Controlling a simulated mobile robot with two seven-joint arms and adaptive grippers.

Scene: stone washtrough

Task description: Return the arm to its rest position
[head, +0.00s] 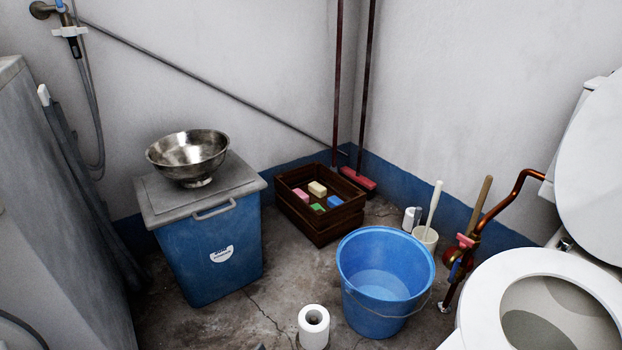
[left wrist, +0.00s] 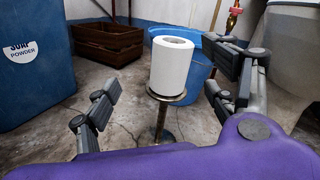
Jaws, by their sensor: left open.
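My left gripper (left wrist: 163,88) is open and empty in the left wrist view, with its two dark fingers spread wide apart. A white toilet paper roll (left wrist: 172,65) stands upright on a metal stand (left wrist: 163,118), seen between the fingers with a clear gap on each side; the fingers do not touch it. In the head view the roll (head: 313,328) is at the bottom centre, and its stand is hidden. My left arm does not clearly show in the head view. My right gripper is in neither view.
A blue bucket (head: 384,310) with water stands right behind the roll. A blue lidded bin (head: 212,262) bears a metal bowl (head: 188,157). A wooden crate (head: 322,225) holds several coloured blocks. A toilet (head: 484,300) and copper pipe (head: 500,207) are at right. Bare floor lies between bin and bucket.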

